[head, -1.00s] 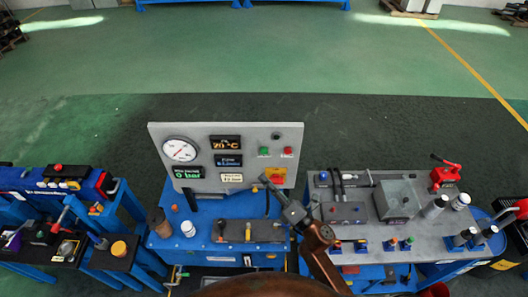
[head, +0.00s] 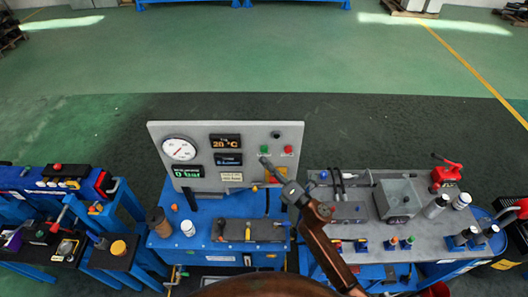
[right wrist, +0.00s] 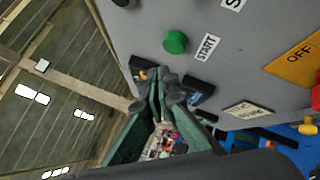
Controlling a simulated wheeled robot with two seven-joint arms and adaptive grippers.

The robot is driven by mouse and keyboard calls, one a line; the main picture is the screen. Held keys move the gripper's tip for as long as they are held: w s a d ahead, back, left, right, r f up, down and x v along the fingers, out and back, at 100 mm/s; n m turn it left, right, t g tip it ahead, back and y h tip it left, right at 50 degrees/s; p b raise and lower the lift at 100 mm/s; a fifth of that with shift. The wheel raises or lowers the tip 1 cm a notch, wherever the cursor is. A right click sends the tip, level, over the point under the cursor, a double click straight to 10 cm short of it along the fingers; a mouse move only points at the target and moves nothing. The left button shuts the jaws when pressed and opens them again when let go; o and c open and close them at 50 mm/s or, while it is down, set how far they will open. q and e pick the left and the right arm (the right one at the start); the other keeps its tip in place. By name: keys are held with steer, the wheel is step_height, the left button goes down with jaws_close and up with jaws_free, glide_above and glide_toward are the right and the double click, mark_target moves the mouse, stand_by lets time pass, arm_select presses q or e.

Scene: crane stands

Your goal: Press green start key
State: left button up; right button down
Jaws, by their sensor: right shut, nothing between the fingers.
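The green start key (head: 264,149) is a small round button on the upright grey panel (head: 200,130), left of a red key (head: 288,149). In the right wrist view the green key (right wrist: 175,42) stands out from the panel beside a START label (right wrist: 207,47). My right gripper (head: 264,160) is shut and empty, its tips just below the green key in the head view. In the right wrist view its closed fingertips (right wrist: 157,75) show below and left of the key, with a visible gap. My left gripper is not in view.
A yellow-orange OFF plate (right wrist: 296,62) is on the panel to the right. A gauge (head: 179,149) and small displays fill the panel's left. A blue bench (head: 215,207) below holds a grey block and small containers. A grey-topped bench (head: 350,190) stands to the right.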

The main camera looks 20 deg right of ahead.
steer(key=shift+w+d, duration=0.25)
steer(key=shift+w, duration=0.45)
stand_by(0.6)
steer(key=shift+w, duration=0.15)
stand_by(0.3)
steer(key=shift+w+d+b, duration=0.1)
steer(key=shift+w+b, duration=0.15)
steer(key=shift+b, duration=0.05)
steer(key=shift+w+d, duration=0.15)
steer(key=shift+w, duration=0.35)
stand_by(0.7)
steer(key=shift+s, duration=0.2)
steer(key=shift+s+a, duration=0.25)
steer(key=shift+s, duration=0.5)
